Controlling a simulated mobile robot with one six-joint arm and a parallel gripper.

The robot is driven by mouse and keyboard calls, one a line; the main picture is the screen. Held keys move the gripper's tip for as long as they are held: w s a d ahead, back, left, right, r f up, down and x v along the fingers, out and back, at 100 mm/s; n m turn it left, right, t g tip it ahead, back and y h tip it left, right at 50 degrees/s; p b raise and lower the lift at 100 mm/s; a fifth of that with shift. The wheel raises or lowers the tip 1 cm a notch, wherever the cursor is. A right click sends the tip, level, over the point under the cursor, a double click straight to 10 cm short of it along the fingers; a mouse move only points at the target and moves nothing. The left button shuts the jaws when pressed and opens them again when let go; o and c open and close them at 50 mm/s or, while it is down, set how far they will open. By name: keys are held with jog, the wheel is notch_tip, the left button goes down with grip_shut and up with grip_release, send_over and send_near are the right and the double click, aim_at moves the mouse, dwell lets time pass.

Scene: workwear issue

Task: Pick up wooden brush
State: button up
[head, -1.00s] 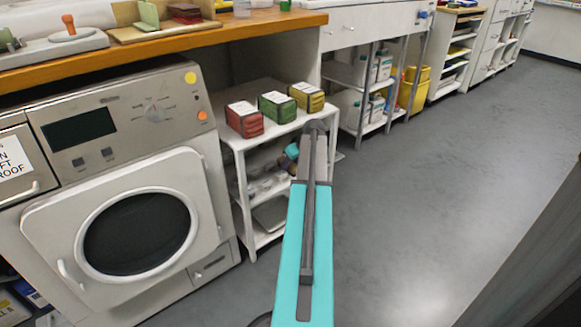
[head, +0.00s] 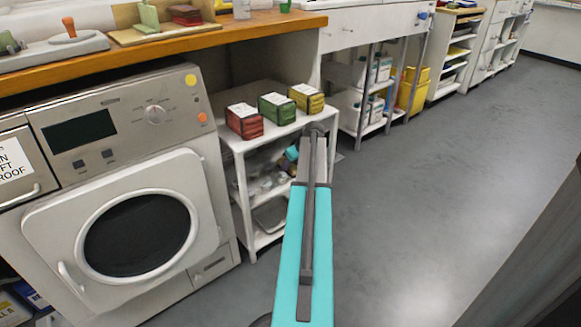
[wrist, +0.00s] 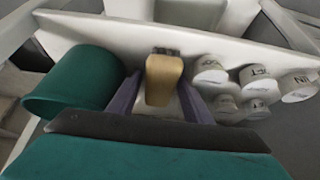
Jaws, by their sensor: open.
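The wooden brush (wrist: 161,84) shows in the wrist view as a tan block with a dark end at the top. It lies on a white shelf surface (wrist: 100,32). My gripper (wrist: 160,100) is open, with one purple finger on the left of the brush and one on the right. The brush is between the fingers; I cannot tell whether either one touches it. Its near end comes close to my dark palm edge. In the head view my arm reaches to the white shelf unit (head: 240,188), and I cannot make out the brush there.
In the wrist view a green cup (wrist: 72,82) lies close on the left, and several white labelled cylinders (wrist: 255,77) crowd the right. Red (head: 244,121), green (head: 277,108) and yellow (head: 307,97) boxes stand on the shelf top. Open grey floor (head: 440,180) is on the right.

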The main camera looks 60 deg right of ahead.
jog(key=c, duration=0.9)
jog(key=shift+o, duration=0.2)
jog(key=shift+r+b, duration=0.1)
jog(key=shift+b, duration=0.2)
jog(key=p+v, duration=0.1)
jog(key=v, duration=0.1)
jog(key=shift+s+a+r+p, duration=0.15)
jog(key=shift+s+r+p, duration=0.1)
jog(key=shift+s+p, duration=0.1)
jog(key=s+a+r+p, duration=0.3)
jog(key=s+r, duration=0.3)
jog(key=s, duration=0.5)
jog(key=shift+s+a+p, duration=0.3)
jog(key=shift+a+p, duration=0.1)
jog(key=shift+p, duration=0.5)
